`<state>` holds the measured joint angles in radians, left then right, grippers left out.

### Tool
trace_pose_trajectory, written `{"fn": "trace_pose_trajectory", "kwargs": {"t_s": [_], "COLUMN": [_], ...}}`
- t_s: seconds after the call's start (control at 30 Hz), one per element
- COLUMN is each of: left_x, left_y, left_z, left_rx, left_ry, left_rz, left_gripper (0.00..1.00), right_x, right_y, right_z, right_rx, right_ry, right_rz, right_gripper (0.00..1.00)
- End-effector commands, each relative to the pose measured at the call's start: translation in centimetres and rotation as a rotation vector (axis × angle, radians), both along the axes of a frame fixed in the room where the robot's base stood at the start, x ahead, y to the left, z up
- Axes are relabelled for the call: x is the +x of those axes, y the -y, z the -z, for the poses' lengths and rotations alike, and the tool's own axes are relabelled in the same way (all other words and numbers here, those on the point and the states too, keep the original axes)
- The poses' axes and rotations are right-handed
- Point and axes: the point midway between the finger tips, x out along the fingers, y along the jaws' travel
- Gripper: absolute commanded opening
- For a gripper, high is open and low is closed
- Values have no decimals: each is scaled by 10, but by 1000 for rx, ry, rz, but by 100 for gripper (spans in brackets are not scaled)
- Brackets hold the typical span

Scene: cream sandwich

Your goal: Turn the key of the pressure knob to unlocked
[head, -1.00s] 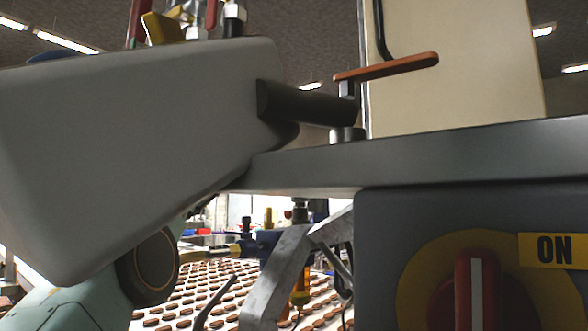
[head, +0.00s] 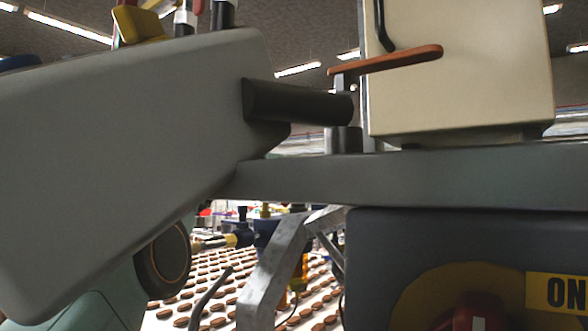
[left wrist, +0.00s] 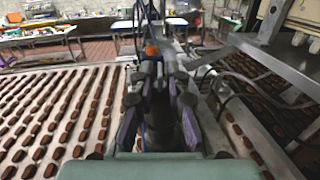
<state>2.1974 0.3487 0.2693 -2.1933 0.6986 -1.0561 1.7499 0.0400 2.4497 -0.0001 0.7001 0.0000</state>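No pressure knob or key can be made out for certain. In the head view a rotary switch (head: 478,315) with a red handle on a yellow plate is at the lower right, cut by the bottom edge, beside a yellow "ON" label (head: 568,291). An orange-red lever (head: 388,60) sits on a short metal post above the grey ledge. My left gripper (left wrist: 160,105) shows in the left wrist view with its dark, purple-sided fingers apart. A dark upright shape lies between them; whether they touch it is unclear. My right gripper is in no view.
A grey beam (head: 400,180) crosses the head view below a cream cabinet (head: 460,65). A metal bracket (head: 272,265) stands below it. Rows of brown cookies (head: 215,285) lie on a white conveyor. The left wrist view shows a metal frame (left wrist: 270,70) at right.

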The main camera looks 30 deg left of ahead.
Motion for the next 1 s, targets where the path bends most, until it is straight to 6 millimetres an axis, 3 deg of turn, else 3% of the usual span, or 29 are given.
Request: {"fn": "trace_pose_trajectory", "kwargs": {"t_s": [0.33,0.7,1.0], "left_x": [-1,-2,-2], "left_y": [-2,-1,-1], "left_z": [-2,-2,-5], "left_rx": [-1,-2,-1], "left_ry": [3,6,9], "left_rz": [-7,-123,-134], "left_gripper": [0,0,0], "right_x": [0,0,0], "right_y": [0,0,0], "right_z": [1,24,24], "right_rx": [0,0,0], "right_ry": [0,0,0], "right_rz": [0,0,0], "right_gripper": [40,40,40]}}
